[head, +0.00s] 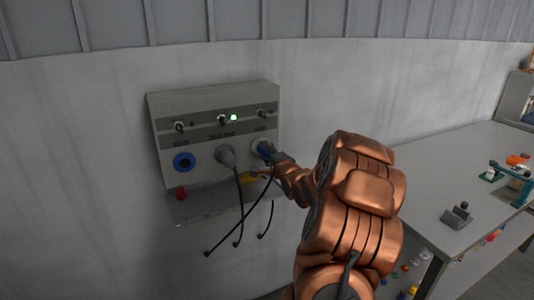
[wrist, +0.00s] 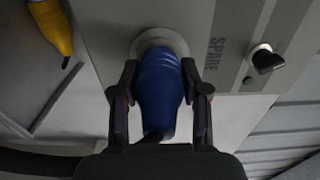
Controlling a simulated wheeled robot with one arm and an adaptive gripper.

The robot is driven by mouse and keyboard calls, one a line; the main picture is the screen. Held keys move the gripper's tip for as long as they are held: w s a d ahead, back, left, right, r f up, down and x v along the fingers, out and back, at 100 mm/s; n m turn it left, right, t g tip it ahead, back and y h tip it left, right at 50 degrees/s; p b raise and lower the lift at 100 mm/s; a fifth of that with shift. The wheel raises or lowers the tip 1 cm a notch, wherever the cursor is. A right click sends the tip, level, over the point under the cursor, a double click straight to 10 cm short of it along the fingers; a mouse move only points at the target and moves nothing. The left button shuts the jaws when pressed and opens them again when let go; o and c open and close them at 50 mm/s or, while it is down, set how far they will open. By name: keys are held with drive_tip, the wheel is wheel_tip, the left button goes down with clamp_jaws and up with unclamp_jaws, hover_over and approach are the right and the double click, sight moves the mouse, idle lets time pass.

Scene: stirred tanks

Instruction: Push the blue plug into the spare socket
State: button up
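The blue plug (wrist: 158,90) stands between the two fingers of my gripper (wrist: 159,72) in the wrist view, and the fingertips lie close against its sides. Its front end meets the pale round socket (wrist: 152,44) beside the label SPARE. How deep it sits is hidden by its own body. In the head view the blue plug (head: 263,149) shows at the right-hand position of the grey socket box (head: 213,94), with my gripper (head: 270,154) at it. A dark cable hangs below it.
Switches and a lit green lamp (head: 233,117) are above. A workbench (head: 420,180) stands at right.

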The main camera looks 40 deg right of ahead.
drive_tip(key=o, duration=0.4)
drive_tip(key=shift+o, duration=0.2)
drive_tip(key=shift+s, duration=0.15)
drive_tip(key=v, duration=1.1)
drive_tip(key=shift+s+a, duration=0.15)
drive_tip(key=shift+s, duration=0.2)
